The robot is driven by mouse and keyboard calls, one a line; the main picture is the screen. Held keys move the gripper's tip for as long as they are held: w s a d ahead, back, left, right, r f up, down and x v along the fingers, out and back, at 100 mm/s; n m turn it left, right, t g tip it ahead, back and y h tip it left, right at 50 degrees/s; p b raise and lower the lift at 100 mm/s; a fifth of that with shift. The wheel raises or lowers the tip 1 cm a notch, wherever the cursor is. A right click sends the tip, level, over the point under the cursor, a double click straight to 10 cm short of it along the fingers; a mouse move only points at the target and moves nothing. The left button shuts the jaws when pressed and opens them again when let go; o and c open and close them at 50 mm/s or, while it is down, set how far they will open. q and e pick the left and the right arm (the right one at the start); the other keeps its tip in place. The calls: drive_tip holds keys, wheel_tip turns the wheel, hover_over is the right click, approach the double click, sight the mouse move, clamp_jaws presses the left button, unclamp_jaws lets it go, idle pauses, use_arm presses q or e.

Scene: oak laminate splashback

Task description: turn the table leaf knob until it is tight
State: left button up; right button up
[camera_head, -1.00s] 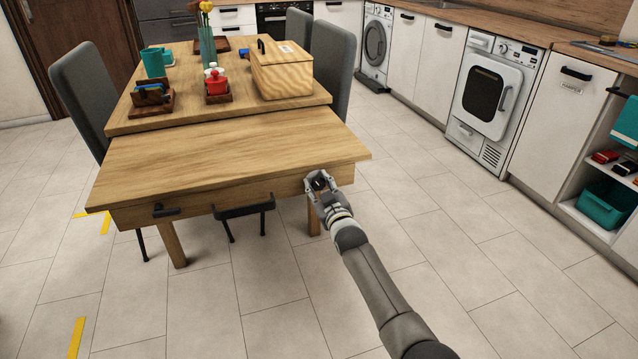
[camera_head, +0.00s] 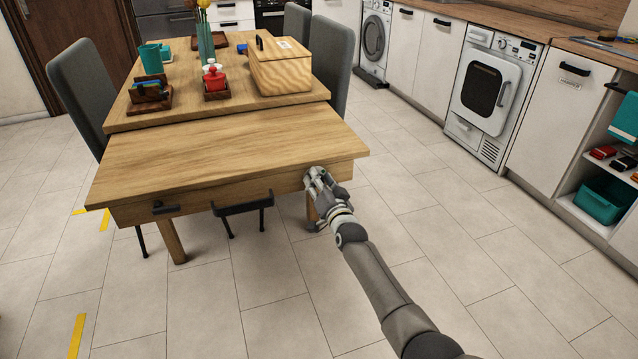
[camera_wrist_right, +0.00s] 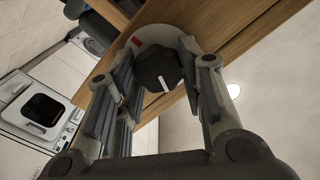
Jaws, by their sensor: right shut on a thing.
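The table leaf knob (camera_wrist_right: 155,68) is dark and round, with a white line on its face. It sits on a pale round plate (camera_wrist_right: 143,35) with a red mark, on the front edge of the table leaf. The white line points away from the red mark. My right gripper (camera_head: 318,182) is at the right end of the leaf's front edge and hides the knob in the head view. In the right wrist view its fingers (camera_wrist_right: 158,75) are shut on the knob, one on each side. The wooden leaf (camera_head: 230,150) is pulled out level. My left gripper is not in view.
The floor to the right is clear.

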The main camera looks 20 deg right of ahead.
use_arm(q)
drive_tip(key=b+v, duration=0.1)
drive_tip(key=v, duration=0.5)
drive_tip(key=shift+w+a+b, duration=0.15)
drive_tip(key=shift+b, duration=0.25)
use_arm(e)
drive_tip(key=m, duration=0.7)
drive_tip(key=shift+f, duration=0.25)
drive_tip(key=shift+m, duration=0.3)
drive_tip(key=o, duration=1)
drive_tip(key=shift+r, duration=0.1)
drive_tip(key=shift+o, duration=0.2)
drive_tip(key=s, duration=1.2)
drive_tip(key=shift+d, duration=0.25)
